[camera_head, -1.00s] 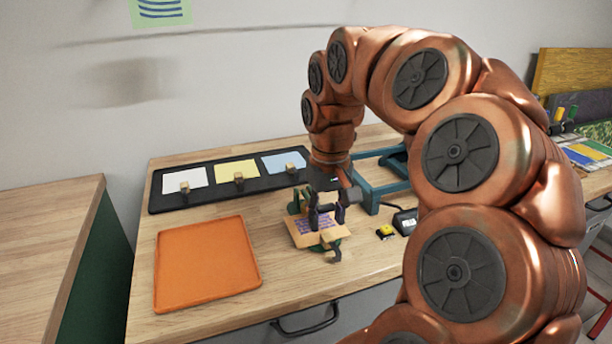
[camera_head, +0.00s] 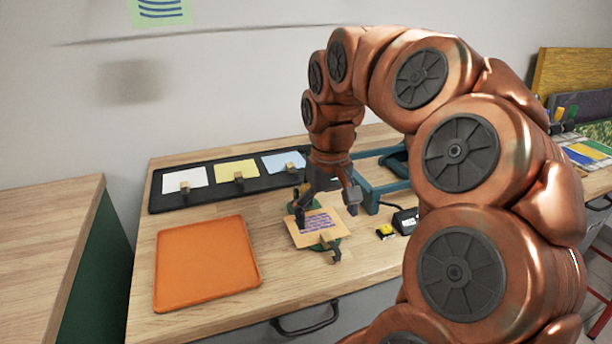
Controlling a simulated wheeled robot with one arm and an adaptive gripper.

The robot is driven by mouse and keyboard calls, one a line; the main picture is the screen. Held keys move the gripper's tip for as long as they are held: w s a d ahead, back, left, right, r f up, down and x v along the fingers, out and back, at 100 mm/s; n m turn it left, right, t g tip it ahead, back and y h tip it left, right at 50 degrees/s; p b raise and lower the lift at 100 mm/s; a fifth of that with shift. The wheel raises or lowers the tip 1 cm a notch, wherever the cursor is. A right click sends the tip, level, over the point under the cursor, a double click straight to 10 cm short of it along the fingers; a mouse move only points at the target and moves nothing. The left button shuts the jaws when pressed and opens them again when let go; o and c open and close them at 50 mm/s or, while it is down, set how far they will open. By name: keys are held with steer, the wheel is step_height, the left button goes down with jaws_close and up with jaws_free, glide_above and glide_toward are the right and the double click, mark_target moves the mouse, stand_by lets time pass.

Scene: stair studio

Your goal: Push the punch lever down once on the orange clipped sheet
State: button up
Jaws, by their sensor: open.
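The orange clipped sheet (camera_head: 312,232) lies on the wooden worktop, with printed purple lines and a small tan clip (camera_head: 326,238) at its front right edge. Green parts (camera_head: 292,208) of what looks like the punch show beside and behind the sheet; its lever is hidden or too small to make out. My gripper (camera_head: 326,207) is open, pointing down over the back of the sheet, one finger at the left and one at the right. I cannot tell whether a finger touches anything.
A black board (camera_head: 158,202) with white, yellow and blue clipped sheets lies at the back. An orange tray (camera_head: 205,265) is at the left, empty. A teal frame (camera_head: 368,192) stands right of my gripper. A small yellow-black item (camera_head: 385,231) and a dark device (camera_head: 405,221) lie at the right.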

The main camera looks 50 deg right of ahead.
steer(key=shift+r, duration=0.1)
steer(key=s+a+r+p, duration=0.1)
steer(key=s+a+r, duration=0.1)
steer(key=s+r, duration=0.3)
step_height(320, 180, up, 3)
steer(key=shift+a+f, duration=0.1)
steer(key=shift+a, duration=0.3)
stand_by(0.8)
steer(key=shift+s, duration=0.1)
stand_by(0.3)
steer(key=w+a+f+n+g, duration=0.1)
steer(key=a+f+n, duration=0.1)
steer(key=a+f, duration=0.35)
steer(key=w+a+f+n, duration=0.2)
steer(key=a+f, duration=0.1)
steer(key=a, duration=0.5)
steer(key=s+a+f+n+g+p, duration=0.1)
steer(key=s+a+f+n+g, duration=0.1)
steer(key=s+a+f, duration=0.6)
step_height(320, 180, up, 14)
steer(key=w+t+p, duration=0.1)
steer(key=w+p, duration=0.1)
steer(key=p, duration=1.2)
steer(key=shift+a, duration=0.45)
steer(key=shift+f, duration=0.15)
steer(key=shift+c, duration=0.3)
